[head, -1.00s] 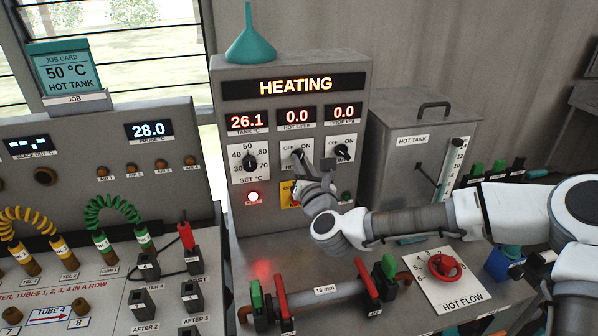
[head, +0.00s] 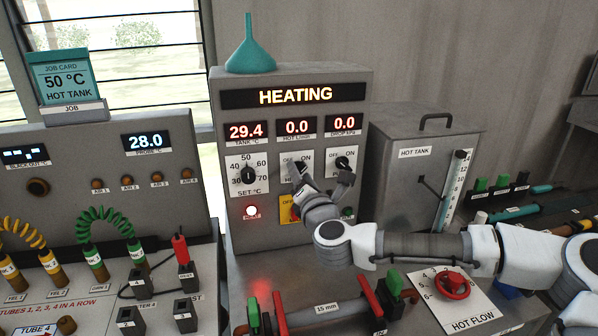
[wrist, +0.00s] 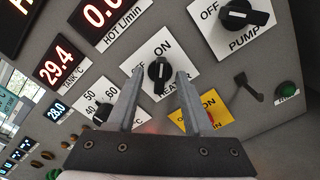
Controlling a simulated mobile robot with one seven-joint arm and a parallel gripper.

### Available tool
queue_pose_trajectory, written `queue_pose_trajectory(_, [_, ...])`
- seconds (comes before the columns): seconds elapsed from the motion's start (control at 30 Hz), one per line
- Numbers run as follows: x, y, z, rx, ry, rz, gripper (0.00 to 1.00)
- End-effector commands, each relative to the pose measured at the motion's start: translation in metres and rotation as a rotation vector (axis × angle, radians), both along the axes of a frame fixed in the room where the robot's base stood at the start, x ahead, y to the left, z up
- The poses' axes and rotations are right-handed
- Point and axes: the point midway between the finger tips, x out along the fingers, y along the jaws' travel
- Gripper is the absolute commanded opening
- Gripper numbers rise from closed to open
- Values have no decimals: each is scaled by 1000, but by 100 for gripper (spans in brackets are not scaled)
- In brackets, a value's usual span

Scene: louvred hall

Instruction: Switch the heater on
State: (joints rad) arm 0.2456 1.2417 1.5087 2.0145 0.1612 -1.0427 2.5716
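The heater switch (wrist: 159,74) is a black rotary knob on a white card in the wrist view. My gripper (wrist: 160,71) is open, with one finger on each side of the knob in the picture; no contact shows. In the head view my gripper (head: 323,175) is in front of the panel and partly covers the heater card. The HEATING sign (head: 296,96) is lit, a red lamp (head: 251,211) glows, and the tank display (head: 246,131) reads 29.4.
The pump switch (wrist: 238,16) is to the upper right, its handle toward OFF. The set-temperature dial (head: 248,175) is left of the heater switch. A yellow card (wrist: 197,119) sits below it. The grey hot tank (head: 415,180) stands right of the panel.

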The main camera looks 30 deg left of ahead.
Motion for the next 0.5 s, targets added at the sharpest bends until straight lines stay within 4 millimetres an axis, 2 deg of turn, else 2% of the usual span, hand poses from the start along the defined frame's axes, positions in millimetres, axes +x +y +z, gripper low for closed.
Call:
queue_pose_trajectory(0.23, [-2, -2, -1, -1, -1, 0, 51])
queue_pose_trajectory(0.5, [-26, -22, -1, -1, -1, 1, 51])
